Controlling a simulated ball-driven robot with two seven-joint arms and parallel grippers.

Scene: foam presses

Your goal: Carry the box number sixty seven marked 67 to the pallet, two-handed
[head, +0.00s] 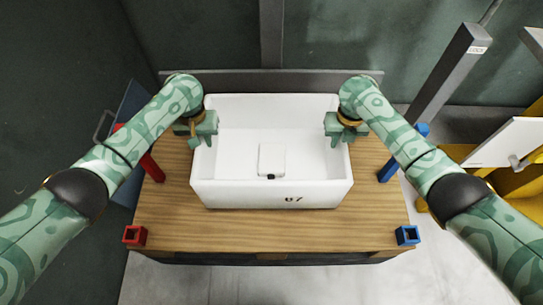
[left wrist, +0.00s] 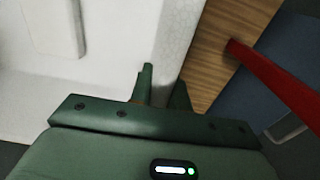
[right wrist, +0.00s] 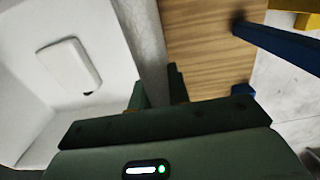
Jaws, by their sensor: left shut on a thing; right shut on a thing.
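The white foam box (head: 240,195) is open at the top and upright over the wooden table top. Its front wall carries a dark number that looks like 67. My left gripper (head: 197,140) is shut on the box's left wall, and my right gripper (head: 342,138) is shut on its right wall. In the left wrist view the fingers (left wrist: 163,90) straddle the white wall (left wrist: 178,45). In the right wrist view the fingers (right wrist: 157,90) straddle the opposite wall (right wrist: 147,45). I cannot tell whether the box touches the table. No pallet is identifiable.
The wooden table top (head: 165,225) has red posts at left (head: 134,235) and blue posts at right (head: 407,235). A small white block (head: 272,157) lies inside the box. A grey post (head: 440,75) and yellow equipment (head: 520,185) stand at right. Bare floor shows in front.

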